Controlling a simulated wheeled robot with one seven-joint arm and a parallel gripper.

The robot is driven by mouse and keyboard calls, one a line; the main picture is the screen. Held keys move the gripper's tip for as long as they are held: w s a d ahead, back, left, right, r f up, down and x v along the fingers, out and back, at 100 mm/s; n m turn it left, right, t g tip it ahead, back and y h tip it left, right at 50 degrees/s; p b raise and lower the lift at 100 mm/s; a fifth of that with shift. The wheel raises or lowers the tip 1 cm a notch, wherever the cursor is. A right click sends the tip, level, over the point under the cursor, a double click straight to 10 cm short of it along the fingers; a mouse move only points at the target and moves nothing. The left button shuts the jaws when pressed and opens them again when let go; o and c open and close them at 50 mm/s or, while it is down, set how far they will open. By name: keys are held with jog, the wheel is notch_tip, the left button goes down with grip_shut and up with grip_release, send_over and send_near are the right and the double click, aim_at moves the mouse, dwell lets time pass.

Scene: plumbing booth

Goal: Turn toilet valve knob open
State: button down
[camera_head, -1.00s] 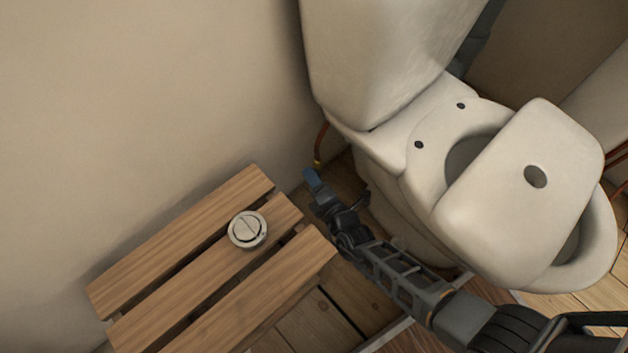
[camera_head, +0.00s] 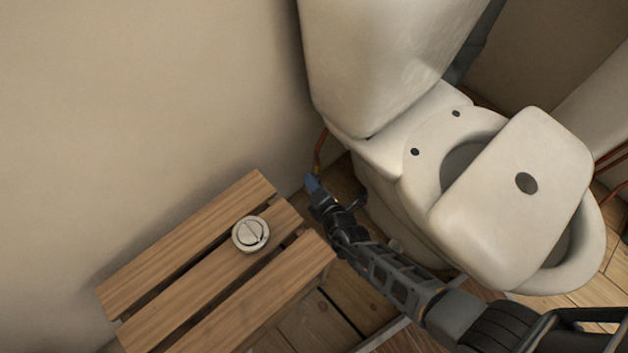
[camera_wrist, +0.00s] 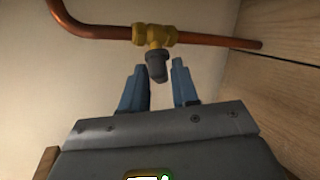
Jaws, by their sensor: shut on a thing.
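The valve knob (camera_wrist: 157,66) is a small dark grey cap on a brass valve body (camera_wrist: 153,36) fitted to a copper pipe. My gripper (camera_wrist: 160,72) has two blue fingers, one on each side of the knob, and is shut on it. A thin gap seems to show beside the knob in the wrist view. In the head view my gripper (camera_head: 312,183) reaches low by the wall, between the slatted wooden stool and the toilet. The knob is hidden there behind the fingers.
The toilet (camera_head: 395,140) stands close on the right, its lid (camera_head: 500,215) over the bowl. The slatted wooden stool (camera_head: 190,290) on the left carries a round flush button (camera_head: 250,234). The copper pipe (camera_wrist: 208,37) runs along the wall behind the knob.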

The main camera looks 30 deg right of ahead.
jog(key=shift+n+g+p, duration=0.4)
jog(key=shift+g+p, duration=0.1)
jog(key=shift+p, duration=0.25)
jog(key=c, duration=1.1)
grip_release()
jog(key=shift+o, duration=0.2)
jog(key=p+v, duration=0.3)
jog(key=v, duration=0.4)
jog(key=shift+s+a+p, duration=0.15)
jog(key=shift+s+p, duration=0.25)
jog(key=shift+r, duration=0.1)
